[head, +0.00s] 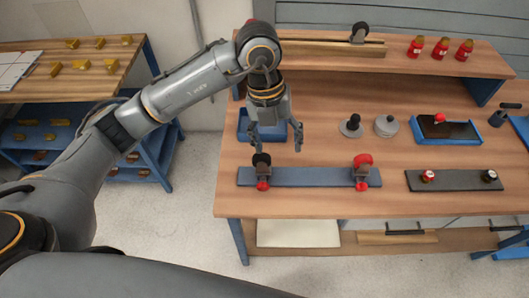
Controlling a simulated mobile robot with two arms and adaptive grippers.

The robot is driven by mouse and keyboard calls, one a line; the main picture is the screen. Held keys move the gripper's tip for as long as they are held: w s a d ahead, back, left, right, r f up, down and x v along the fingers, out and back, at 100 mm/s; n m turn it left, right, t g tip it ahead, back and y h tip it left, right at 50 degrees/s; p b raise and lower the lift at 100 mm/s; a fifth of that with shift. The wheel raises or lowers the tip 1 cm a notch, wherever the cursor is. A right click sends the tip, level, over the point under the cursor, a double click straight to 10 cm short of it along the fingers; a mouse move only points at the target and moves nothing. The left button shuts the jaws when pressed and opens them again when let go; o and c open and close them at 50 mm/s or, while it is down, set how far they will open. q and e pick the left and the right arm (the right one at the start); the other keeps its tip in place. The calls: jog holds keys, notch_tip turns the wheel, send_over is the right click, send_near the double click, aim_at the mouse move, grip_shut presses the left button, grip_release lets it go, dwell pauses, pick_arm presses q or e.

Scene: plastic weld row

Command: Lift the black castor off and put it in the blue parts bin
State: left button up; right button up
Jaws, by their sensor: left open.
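A black castor (261,160) stands at the left end of a blue-grey bar (312,177) near the bench's front edge, with a red knob (263,186) in front of it. A red castor (363,160) stands towards the bar's right end. My left gripper (276,142) is open and empty, pointing down just above and behind the black castor; its left finger is close to the castor, and I cannot tell whether they touch. A blue bin (243,126) sits behind the gripper and is partly hidden by it. My right gripper is not in view.
Another black castor (359,32) sits on the raised shelf (420,64) beside several red bottles (441,47). Two round grey pieces (386,126), a blue tray (468,143) and a dark plate (456,181) with two knobs stand to the right. Bench space between bar and plate is clear.

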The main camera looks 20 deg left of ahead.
pick_arm(q)
jog(key=n+y, duration=0.1)
jog(key=y, duration=0.1)
send_over(262, 164)
jog(key=w, duration=0.2)
jog(key=shift+a+r+t, duration=0.3)
jog(key=shift+a+r, duration=0.05)
notch_tip(262, 164, down, 8)
jog(key=shift+a+r, duration=0.1)
jog(key=shift+r, duration=0.1)
jog(key=f, duration=0.1)
jog(key=f+p, duration=0.1)
jog(key=f, duration=0.1)
jog(key=f+p, duration=0.1)
jog(key=f, duration=0.1)
jog(key=shift+s+f, duration=0.2)
jog(key=shift+s, duration=0.05)
jog(key=shift+f, duration=0.3)
jog(key=c, duration=1.3)
jog(key=shift+r, duration=0.2)
